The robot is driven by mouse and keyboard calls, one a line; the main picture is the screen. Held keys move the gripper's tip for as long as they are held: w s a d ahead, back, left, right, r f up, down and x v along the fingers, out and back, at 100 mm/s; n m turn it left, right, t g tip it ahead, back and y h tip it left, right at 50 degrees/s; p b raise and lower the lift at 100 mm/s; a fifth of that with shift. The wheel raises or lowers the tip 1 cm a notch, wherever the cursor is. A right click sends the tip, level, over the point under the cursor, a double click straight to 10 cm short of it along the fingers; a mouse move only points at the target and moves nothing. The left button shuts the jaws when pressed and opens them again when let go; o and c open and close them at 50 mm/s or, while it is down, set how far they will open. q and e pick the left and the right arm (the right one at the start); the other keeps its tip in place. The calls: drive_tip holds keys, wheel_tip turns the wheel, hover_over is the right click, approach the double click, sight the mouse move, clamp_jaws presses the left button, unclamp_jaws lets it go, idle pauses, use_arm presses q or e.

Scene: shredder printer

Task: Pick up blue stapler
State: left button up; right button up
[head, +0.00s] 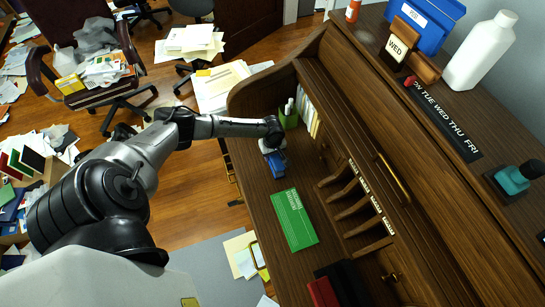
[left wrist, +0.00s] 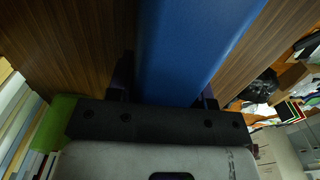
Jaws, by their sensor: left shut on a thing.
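In the left wrist view the stapler (left wrist: 190,45) fills the middle as a large blue shape between the two dark fingers of the left gripper (left wrist: 164,90). The fingertips are mostly hidden by the stapler, and I cannot tell whether it is clear of the desk. My right gripper is not in view.
A green pen holder (head: 289,118) stands close behind the left gripper. A green book (head: 294,220) lies on the desk below the stapler. Wooden cubbies (head: 352,208) line the desk's right side. A red and black object (head: 325,292) lies at the bottom.

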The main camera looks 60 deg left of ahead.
use_arm(q)
drive_tip(key=shift+c, duration=0.7)
drive_tip(key=shift+r, duration=0.15)
